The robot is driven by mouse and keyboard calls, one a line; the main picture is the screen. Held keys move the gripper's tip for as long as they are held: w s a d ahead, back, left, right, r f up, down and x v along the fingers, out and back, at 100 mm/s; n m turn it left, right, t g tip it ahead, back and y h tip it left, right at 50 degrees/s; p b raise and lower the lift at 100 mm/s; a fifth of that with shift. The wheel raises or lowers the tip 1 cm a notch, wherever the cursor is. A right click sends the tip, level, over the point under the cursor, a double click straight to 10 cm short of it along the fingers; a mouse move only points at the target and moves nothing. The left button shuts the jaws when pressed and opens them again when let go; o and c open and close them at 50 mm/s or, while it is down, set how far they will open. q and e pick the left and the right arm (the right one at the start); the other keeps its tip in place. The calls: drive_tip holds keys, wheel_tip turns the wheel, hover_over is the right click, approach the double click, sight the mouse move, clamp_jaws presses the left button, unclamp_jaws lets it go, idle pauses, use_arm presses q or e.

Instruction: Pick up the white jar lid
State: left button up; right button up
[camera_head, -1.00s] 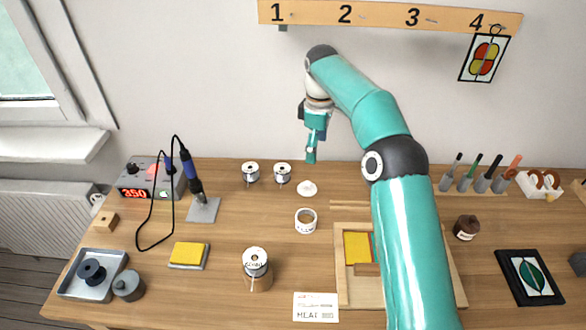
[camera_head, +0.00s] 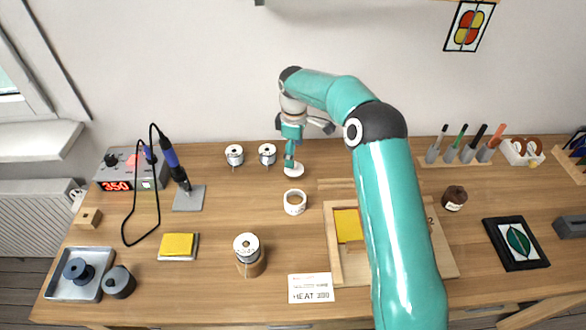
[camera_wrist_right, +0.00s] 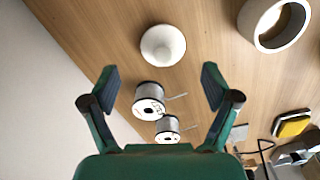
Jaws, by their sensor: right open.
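The white jar lid (camera_head: 294,170) lies on the wooden table, behind the open white jar (camera_head: 295,202). In the right wrist view the lid (camera_wrist_right: 163,45) is a round white disc with a raised middle, beyond the fingertips and roughly between their lines. My right gripper (camera_head: 290,160) is above the lid in the head view and partly covers it. In the right wrist view its two fingers (camera_wrist_right: 158,88) are spread apart with nothing between the tips. The lid and fingers look apart. My left gripper is not in view.
Two wire spools (camera_head: 234,155) (camera_head: 267,154) stand left of the lid. The jar (camera_wrist_right: 274,22) is close in front of it. A soldering iron (camera_head: 174,166) stands farther left, and a wooden tray (camera_head: 333,240) lies to the right.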

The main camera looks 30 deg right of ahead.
sight(298, 170)
wheel_tip(298, 170, down, 4)
drive_tip(key=shift+s+a+p, duration=0.1)
drive_tip(key=shift+s+p, duration=0.05)
drive_tip(key=shift+p, duration=0.65)
drive_tip(key=shift+f, duration=0.6)
drive_tip(key=c, duration=1)
